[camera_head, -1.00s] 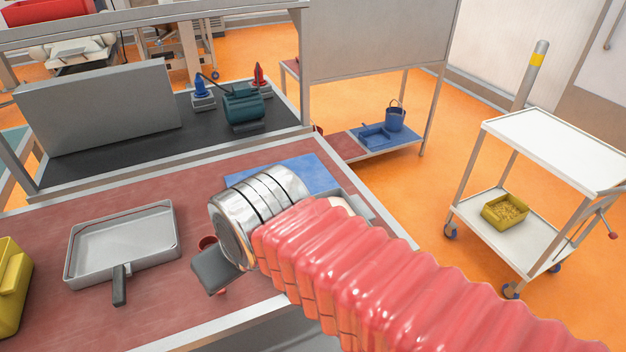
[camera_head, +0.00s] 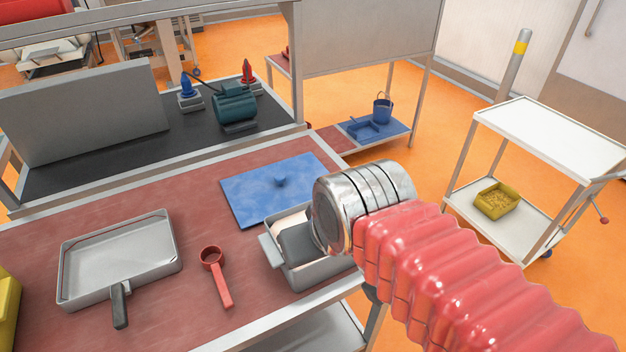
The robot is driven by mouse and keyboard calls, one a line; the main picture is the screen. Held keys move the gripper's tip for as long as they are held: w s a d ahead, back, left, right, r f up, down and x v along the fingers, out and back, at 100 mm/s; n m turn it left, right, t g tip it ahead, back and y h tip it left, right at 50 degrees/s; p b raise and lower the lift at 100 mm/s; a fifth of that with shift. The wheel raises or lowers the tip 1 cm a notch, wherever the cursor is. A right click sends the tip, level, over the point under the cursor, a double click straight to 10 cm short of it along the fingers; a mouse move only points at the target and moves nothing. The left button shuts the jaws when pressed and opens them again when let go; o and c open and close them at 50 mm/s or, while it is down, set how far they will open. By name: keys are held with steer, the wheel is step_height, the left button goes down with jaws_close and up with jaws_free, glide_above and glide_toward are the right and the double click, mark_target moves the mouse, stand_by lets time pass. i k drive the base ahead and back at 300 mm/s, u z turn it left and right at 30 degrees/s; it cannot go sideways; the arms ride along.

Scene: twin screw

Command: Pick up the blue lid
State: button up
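The blue lid (camera_head: 262,190) lies flat on the red bench top. It is a rectangular sheet with a small blue knob in its middle. My gripper (camera_head: 298,243) shows only as a dark grey part at the end of my silver wrist. It is in front of the lid and to its right, over a grey open bin (camera_head: 318,277), and apart from the lid in the picture. The wrist hides most of the gripper, so its opening does not show. My wrist and red sleeve also cover part of the bin.
A grey metal pan (camera_head: 120,262) and a red scoop (camera_head: 219,275) lie on the bench to the left. A yellow bin (camera_head: 8,315) is at the left edge. A dark shelf with a teal machine (camera_head: 235,106) stands behind. A white trolley (camera_head: 555,135) stands at right.

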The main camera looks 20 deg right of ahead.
mark_target(258, 194)
steer(key=z, duration=0.25)
steer(key=k, duration=1.35)
steer(key=u, duration=0.3)
steer(key=i, duration=1)
steer(key=u, duration=0.4)
steer(key=i, duration=0.8)
steer(key=z, duration=0.2)
